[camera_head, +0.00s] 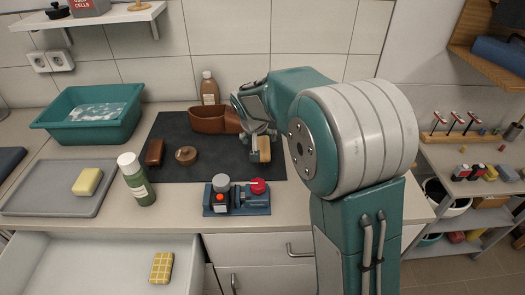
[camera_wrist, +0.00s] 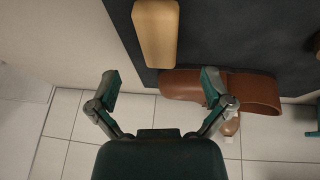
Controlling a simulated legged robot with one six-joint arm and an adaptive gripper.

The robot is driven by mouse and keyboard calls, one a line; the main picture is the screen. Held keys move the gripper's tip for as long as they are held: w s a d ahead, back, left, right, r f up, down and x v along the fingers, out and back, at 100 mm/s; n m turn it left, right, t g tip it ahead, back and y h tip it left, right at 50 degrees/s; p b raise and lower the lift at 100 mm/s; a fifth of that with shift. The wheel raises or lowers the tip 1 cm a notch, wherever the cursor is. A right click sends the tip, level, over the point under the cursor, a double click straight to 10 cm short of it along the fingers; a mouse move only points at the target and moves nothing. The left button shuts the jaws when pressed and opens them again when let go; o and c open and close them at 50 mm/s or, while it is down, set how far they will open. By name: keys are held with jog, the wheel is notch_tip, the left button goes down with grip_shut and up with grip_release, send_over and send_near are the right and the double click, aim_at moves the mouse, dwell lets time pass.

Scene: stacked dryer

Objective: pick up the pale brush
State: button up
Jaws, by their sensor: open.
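The pale brush (camera_head: 262,149) is a tan, wood-coloured block on the dark mat, near its right edge. In the wrist view the pale brush (camera_wrist: 156,34) lies at top centre, with its upper end cut off by the frame. My gripper (camera_head: 258,132) is at the brush in the head view, and the arm hides part of this area. In the wrist view my gripper (camera_wrist: 160,82) has its two fingers spread wide with nothing between them. The brush appears beyond the fingertips, roughly in line with the gap. I cannot tell the height between them.
A blue device with a red knob (camera_head: 237,197) is in front.

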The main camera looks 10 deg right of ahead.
aim_at(262, 150)
jog(key=x, duration=0.7)
jog(key=shift+f, duration=0.4)
jog(key=c, duration=1.2)
